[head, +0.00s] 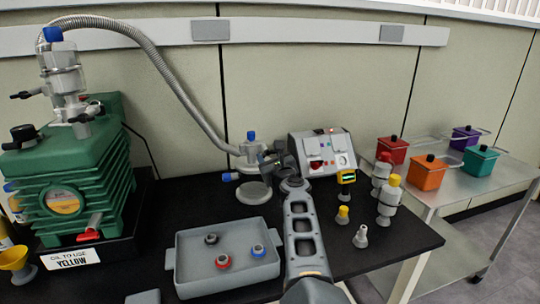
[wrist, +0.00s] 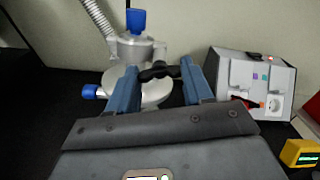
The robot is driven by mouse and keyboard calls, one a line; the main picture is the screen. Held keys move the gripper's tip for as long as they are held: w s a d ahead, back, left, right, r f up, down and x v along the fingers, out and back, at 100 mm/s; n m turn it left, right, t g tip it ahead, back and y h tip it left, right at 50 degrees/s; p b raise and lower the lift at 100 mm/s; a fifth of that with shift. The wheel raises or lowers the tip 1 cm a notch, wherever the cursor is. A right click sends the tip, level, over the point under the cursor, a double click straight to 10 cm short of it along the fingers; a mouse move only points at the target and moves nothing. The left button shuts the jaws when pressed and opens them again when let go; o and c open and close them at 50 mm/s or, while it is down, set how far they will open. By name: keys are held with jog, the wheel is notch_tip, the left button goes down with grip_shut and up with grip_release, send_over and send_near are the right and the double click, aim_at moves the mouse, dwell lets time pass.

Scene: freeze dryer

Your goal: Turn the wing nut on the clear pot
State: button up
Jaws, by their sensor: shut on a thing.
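The clear pot (head: 65,78) stands on the green pump at the far left, with a blue cap on top and black winged pieces at its side, small in the head view. My gripper (head: 272,158) is far to its right, at a grey metal fitting (head: 247,152) with blue caps. In the wrist view my gripper (wrist: 161,72) has its two blue fingers on either side of a black wing-shaped piece (wrist: 158,71), shut on it. This piece sits beside the metal fitting (wrist: 134,48); its join to the fitting is partly hidden.
A grey control box (head: 322,152) stands just right of my gripper. A grey tray (head: 190,285) with small ringed parts lies in front. A ribbed hose (head: 165,75) arches from the pot to the fitting.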

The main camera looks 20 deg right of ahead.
jog(key=shift+f, duration=0.1)
dwell(0.5)
jog(key=o, duration=1.1)
jog(key=shift+c, duration=0.2)
jog(key=s+p, duration=0.3)
jog(key=s, duration=0.4)
jog(key=shift+s+p, duration=0.3)
jog(key=shift+s, duration=0.1)
